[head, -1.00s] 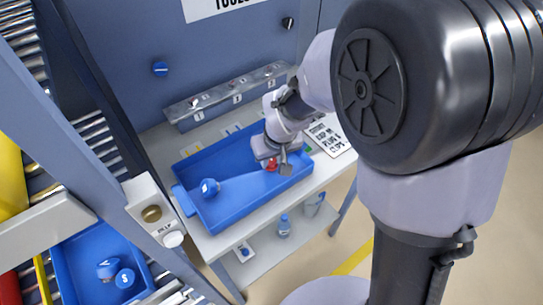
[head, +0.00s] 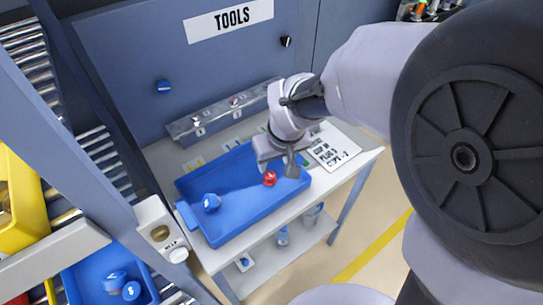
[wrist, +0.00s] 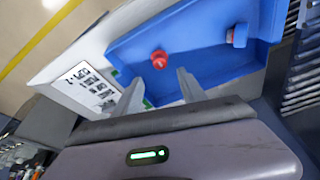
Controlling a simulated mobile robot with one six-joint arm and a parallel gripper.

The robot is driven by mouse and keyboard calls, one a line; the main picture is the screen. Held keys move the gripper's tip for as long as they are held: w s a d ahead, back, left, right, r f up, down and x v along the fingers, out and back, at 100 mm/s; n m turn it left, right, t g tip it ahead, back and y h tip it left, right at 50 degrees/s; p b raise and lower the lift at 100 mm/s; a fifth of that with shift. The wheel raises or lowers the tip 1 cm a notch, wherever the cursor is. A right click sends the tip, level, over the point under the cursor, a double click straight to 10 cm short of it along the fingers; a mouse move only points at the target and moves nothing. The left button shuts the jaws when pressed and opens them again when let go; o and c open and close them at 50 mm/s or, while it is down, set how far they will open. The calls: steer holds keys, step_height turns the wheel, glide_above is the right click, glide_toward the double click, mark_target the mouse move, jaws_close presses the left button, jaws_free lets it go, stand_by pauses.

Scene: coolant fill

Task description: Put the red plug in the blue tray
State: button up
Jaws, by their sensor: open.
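The red plug (head: 269,178) lies inside the blue tray (head: 232,232), near its right end. In the wrist view the red plug (wrist: 159,59) rests on the floor of the blue tray (wrist: 205,20). My gripper (head: 282,168) is above the right end of the tray, over and behind the plug. In the wrist view my gripper's two fingers (wrist: 158,82) are spread apart with nothing between them. The plug is apart from the fingertips, beyond them.
The tray stands on a white bench (head: 352,170) with a printed card (head: 333,150) at right. A metal rack (head: 225,110) stands behind. Another blue tray (head: 85,285) with blue parts is at lower left.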

steer(key=s+d+r+m+t, duration=0.1)
steer(key=s+d+r+m, duration=0.2)
steer(key=s+r, duration=0.3)
steer(key=s+d+r+m+t, duration=0.1)
steer(key=s+d+r+m, duration=0.3)
steer(key=s, duration=0.7)
step_height(320, 180, up, 3)
steer(key=shift+s+d+f+m+y, duration=0.15)
steer(key=shift+s+f+m+y, duration=0.1)
steer(key=shift+m+y, duration=0.25)
step_height(320, 180, down, 3)
steer(key=b, duration=0.2)
steer(key=shift+r+b, duration=0.1)
steer(key=shift+b, duration=0.2)
